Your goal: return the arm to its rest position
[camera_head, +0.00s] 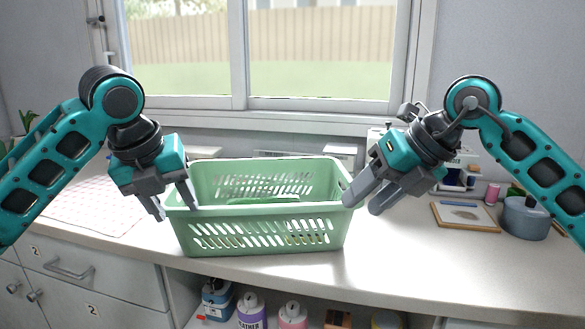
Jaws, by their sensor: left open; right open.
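My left gripper (172,203) is open and empty at the left end of a green slotted basket (262,238). Its fingers point down and overlap the basket's left rim in the picture; I cannot tell if they touch it. My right gripper (360,203) is open and empty beside the basket's right end, its fingers pointing down and to the left. The basket stands upright on the counter, with something green lying inside it. Both my arms are bent at the elbow and reach in from the sides.
The pale counter (400,262) is clear in front of the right gripper. A gridded mat (95,206) lies at left. Bottles (251,312) stand on a shelf below. A window is behind.

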